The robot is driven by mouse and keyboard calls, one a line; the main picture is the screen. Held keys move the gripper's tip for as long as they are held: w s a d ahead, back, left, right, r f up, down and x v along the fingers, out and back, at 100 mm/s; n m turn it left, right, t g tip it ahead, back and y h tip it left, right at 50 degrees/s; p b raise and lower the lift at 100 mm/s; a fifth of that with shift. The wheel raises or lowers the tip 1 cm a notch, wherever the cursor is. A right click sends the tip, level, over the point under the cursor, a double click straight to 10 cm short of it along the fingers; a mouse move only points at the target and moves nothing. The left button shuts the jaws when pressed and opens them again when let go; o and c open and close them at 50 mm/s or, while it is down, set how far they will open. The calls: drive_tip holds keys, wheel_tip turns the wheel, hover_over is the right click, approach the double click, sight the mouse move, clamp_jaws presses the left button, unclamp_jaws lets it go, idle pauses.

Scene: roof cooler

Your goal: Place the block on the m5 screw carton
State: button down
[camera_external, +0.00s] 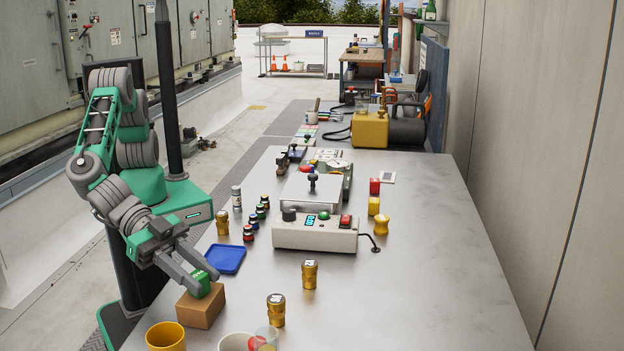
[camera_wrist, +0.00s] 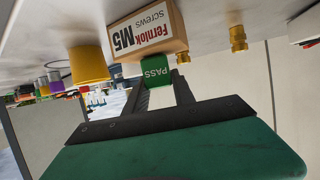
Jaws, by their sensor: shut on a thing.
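The green block (camera_external: 201,286), marked PASS, is between the fingers of my gripper (camera_external: 201,281). The m5 screw carton (camera_external: 201,308) is a brown box standing on the metal table near its left edge. The block is directly over the carton's top, at or very near it; I cannot tell whether they touch. In the wrist view, the block (camera_wrist: 155,71) shows between my gripper's fingertips (camera_wrist: 160,82), against the carton (camera_wrist: 147,30) with its "Fernlok M5 Screws" label. My fingers hide part of the block.
A yellow cup (camera_external: 165,338) stands just in front of the carton, with a white cup (camera_external: 234,342) beside it. A blue tray (camera_external: 225,259) lies behind. Brass fittings (camera_external: 276,310) stand to the right. The table's right front (camera_external: 430,290) is clear.

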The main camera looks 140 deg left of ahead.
drive_tip(key=shift+f, duration=0.15)
drive_tip(key=c, duration=1.1)
unclamp_jaws()
drive_tip(key=shift+o, duration=0.2)
